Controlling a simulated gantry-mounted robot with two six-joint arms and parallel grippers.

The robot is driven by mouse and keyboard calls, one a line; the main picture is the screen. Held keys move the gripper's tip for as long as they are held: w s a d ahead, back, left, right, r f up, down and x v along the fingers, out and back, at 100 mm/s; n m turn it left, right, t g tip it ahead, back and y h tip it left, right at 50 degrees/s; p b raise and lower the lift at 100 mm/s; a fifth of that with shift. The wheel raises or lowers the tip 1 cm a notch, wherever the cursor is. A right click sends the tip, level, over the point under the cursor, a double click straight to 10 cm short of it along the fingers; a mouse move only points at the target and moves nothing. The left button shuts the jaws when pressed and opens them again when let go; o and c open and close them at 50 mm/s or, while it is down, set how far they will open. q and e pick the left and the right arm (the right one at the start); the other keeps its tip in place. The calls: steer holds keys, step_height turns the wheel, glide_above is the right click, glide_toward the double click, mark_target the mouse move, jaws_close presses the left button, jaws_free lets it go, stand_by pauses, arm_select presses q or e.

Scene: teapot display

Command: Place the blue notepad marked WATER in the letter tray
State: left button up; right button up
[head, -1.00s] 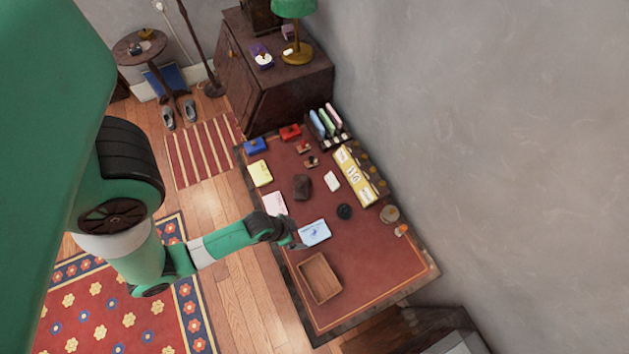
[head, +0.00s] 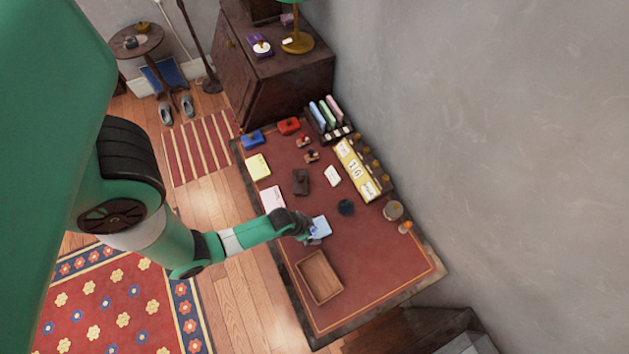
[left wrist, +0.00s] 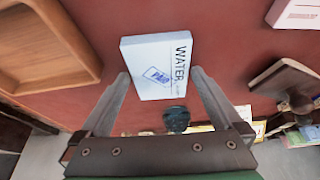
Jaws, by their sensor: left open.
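The pale blue notepad marked WATER (head: 321,226) lies on the red desk top, partly hidden by my left gripper (head: 314,236) in the head view. In the left wrist view the notepad (left wrist: 158,66) shows its printed face between the two fingers. My left gripper (left wrist: 160,76) is open, with one finger at each side of the notepad and nothing held. I cannot tell whether the fingers touch it. The wooden letter tray (head: 319,278) stands empty on the desk, nearer the front than the notepad; its corner (left wrist: 45,45) shows in the left wrist view. My right gripper is not in view.
A pink notepad (head: 272,198) and a yellow one (head: 258,167) lie along the desk's left edge. A dark round object (head: 346,207) sits right of the notepad. The desk right of the tray is clear.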

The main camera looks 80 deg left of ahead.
arm_select(q)
steer(key=shift+f, duration=0.2)
steer(key=shift+c, duration=0.2)
steer(key=c, duration=1.2)
steer(key=shift+r, duration=0.1)
steer(key=shift+c, duration=0.2)
steer(key=shift+r, duration=0.3)
step_height(320, 180, up, 2)
steer(key=shift+w+r+p, duration=0.1)
steer(key=shift+r+p, duration=0.05)
steer(key=shift+p, duration=0.7)
steer(key=s+d+r+p, duration=0.8)
steer(key=d+r+p, duration=0.2)
steer(key=d+p, duration=0.1)
steer(key=shift+s, duration=0.25)
